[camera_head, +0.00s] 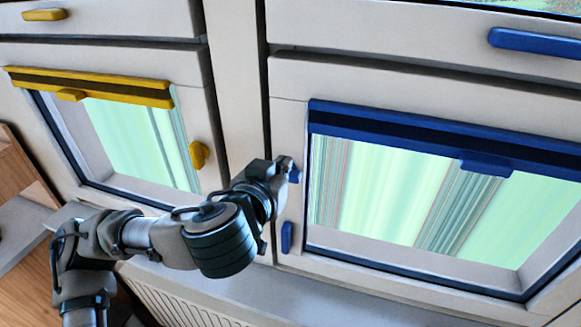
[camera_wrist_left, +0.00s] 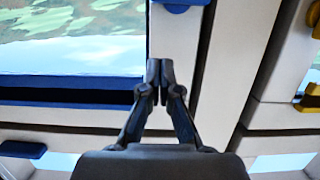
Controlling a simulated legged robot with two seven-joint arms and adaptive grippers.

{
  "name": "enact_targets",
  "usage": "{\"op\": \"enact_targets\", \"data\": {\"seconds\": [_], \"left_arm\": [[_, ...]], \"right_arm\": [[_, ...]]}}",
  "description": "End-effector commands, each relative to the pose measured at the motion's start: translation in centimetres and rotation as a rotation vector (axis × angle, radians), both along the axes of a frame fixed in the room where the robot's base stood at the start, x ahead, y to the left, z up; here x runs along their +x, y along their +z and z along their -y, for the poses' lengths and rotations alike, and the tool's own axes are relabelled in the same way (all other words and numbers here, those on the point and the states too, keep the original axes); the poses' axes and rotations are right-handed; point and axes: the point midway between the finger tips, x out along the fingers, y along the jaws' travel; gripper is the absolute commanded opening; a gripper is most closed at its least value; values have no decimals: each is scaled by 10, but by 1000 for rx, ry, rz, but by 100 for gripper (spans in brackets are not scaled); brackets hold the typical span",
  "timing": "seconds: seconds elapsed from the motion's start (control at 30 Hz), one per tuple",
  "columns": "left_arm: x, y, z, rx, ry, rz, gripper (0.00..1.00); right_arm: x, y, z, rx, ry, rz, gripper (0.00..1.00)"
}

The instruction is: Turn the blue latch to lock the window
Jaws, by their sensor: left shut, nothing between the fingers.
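The right window (camera_head: 375,190) has a dark blue bar along its top and a blue pull tab. A small blue latch piece (camera_head: 287,237) sits on the white frame at its left side. Another blue bit (camera_head: 294,175) shows right beside my left gripper (camera_head: 286,165), which partly hides this area. My left gripper is shut and empty in front of the frame. In the left wrist view its closed fingertips (camera_wrist_left: 160,72) point at the white post, and a blue piece (camera_wrist_left: 182,4) is cut off at the top edge, apart from the fingertips in the picture. My right gripper is out of view.
A left window with a yellow bar (camera_head: 90,86) and yellow latch (camera_head: 198,155) stands across the white post (camera_head: 235,80). A blue handle (camera_head: 535,42) is at upper right. A radiator (camera_head: 185,305) is below, and wooden furniture (camera_head: 25,170) is at left.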

Motion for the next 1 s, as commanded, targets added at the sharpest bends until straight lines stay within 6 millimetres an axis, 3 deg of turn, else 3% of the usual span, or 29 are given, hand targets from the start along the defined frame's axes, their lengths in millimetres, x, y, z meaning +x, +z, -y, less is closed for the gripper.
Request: {"op": "enact_targets", "data": {"seconds": [0.23, 0.5, 1.0], "left_arm": [[48, -10, 15, 0, 2, -2, 0], [46, -46, 15, 0, 0, 2, 0], [47, -53, 16, 2, 0, 2, 0]], "right_arm": [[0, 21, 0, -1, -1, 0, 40], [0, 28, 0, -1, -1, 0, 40], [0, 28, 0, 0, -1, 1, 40]]}}
